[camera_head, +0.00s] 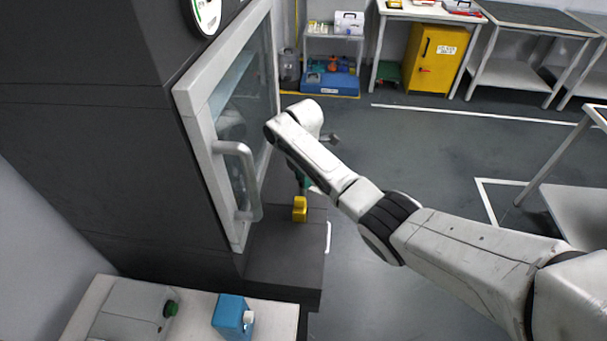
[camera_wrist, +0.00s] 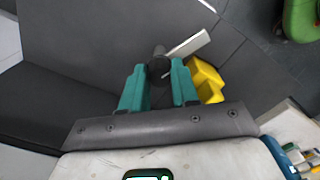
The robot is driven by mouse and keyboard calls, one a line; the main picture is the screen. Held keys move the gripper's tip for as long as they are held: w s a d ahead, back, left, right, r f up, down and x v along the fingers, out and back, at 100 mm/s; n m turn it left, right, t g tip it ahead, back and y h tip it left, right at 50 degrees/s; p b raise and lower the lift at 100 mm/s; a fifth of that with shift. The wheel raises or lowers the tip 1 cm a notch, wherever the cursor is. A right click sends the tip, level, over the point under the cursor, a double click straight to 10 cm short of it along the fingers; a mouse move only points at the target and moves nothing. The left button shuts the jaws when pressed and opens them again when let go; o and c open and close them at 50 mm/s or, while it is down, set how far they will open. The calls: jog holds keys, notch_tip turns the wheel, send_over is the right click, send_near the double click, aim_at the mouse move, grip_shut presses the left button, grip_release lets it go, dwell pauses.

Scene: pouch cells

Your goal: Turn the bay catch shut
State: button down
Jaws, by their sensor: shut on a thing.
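The bay catch shows in the wrist view as a dark round post (camera_wrist: 158,60) with a pale flat bar (camera_wrist: 188,45) reaching out toward the upper right. My gripper (camera_wrist: 159,76) has its teal fingers on either side of the post and is shut on it. In the head view my gripper (camera_head: 304,181) points down over the dark ledge beside the glass-fronted cabinet door (camera_head: 240,110). My arm and fingers hide most of the catch there. A yellow block (camera_head: 300,209) stands close by on the ledge; it also shows beside the right finger in the wrist view (camera_wrist: 207,80).
The cabinet door's grey handle (camera_head: 243,180) sticks out left of my gripper. The floor to the right is open, with benches and a yellow cabinet (camera_head: 434,58) behind.

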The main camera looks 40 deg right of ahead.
jog(key=m+p, duration=0.1)
jog(key=m, duration=0.5)
jog(key=shift+a+r, duration=0.1)
jog(key=m+p, duration=0.1)
jog(key=m, duration=0.6)
dwell(0.4)
jog(key=c, duration=0.8)
grip_release()
jog(key=shift+c, duration=0.2)
notch_tip(320, 180, up, 11)
jog(key=shift+f, duration=0.2)
